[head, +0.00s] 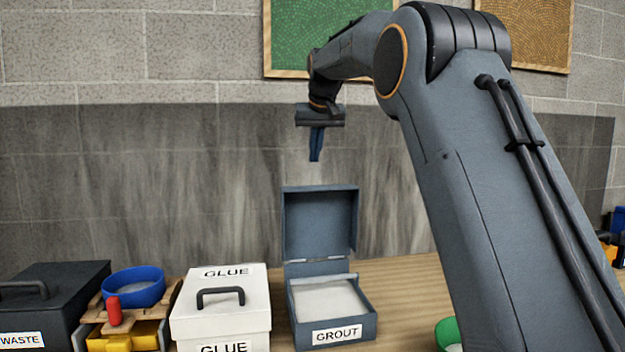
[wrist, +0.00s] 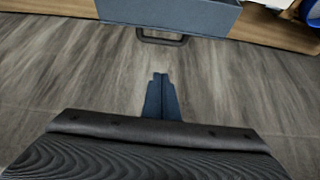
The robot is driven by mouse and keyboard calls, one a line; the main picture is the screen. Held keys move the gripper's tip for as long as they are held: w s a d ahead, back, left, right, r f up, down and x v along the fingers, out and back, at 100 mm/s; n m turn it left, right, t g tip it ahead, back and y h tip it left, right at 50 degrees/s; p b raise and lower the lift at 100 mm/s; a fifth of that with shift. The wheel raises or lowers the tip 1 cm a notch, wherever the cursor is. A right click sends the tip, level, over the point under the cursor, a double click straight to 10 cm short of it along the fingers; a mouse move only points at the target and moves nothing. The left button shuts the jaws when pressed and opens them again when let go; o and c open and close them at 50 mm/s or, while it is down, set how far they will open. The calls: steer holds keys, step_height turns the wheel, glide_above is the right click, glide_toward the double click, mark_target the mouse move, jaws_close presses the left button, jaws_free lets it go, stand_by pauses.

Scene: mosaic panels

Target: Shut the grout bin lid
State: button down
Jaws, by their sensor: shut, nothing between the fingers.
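The grout bin (head: 333,311) is a blue-grey box with a white GROUT label, standing on the wooden bench. Its lid (head: 320,224) stands upright, open, at the back of the box. Pale material shows inside the bin. My gripper (head: 316,158) is shut and empty, pointing down above the lid's top edge and apart from it. In the wrist view my gripper's blue fingers (wrist: 160,78) are together. The lid (wrist: 170,14) shows at the top of that view with a dark handle (wrist: 162,38) on its outer face, clear of the fingertips.
A white GLUE box (head: 221,308) with a closed lid stands left of the grout bin. Further left are a blue bowl (head: 134,287) on a wooden rack and a dark WASTE box (head: 50,300). A green item (head: 449,333) lies to the right, partly behind my arm. A wall stands behind the bench.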

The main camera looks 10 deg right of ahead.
steer(key=shift+w+f+p, duration=0.35)
steer(key=shift+f+p, duration=0.35)
steer(key=shift+f, duration=0.8)
steer(key=shift+w+f+p, duration=0.4)
steer(key=shift+f+p, duration=0.3)
steer(key=shift+f, duration=0.75)
steer(key=shift+w+f+p, duration=0.35)
steer(key=shift+f+p, duration=0.35)
steer(key=shift+f, duration=0.8)
steer(key=shift+s+a+b, duration=0.1)
steer(key=shift+s+b, duration=0.05)
steer(key=shift+b, duration=0.15)
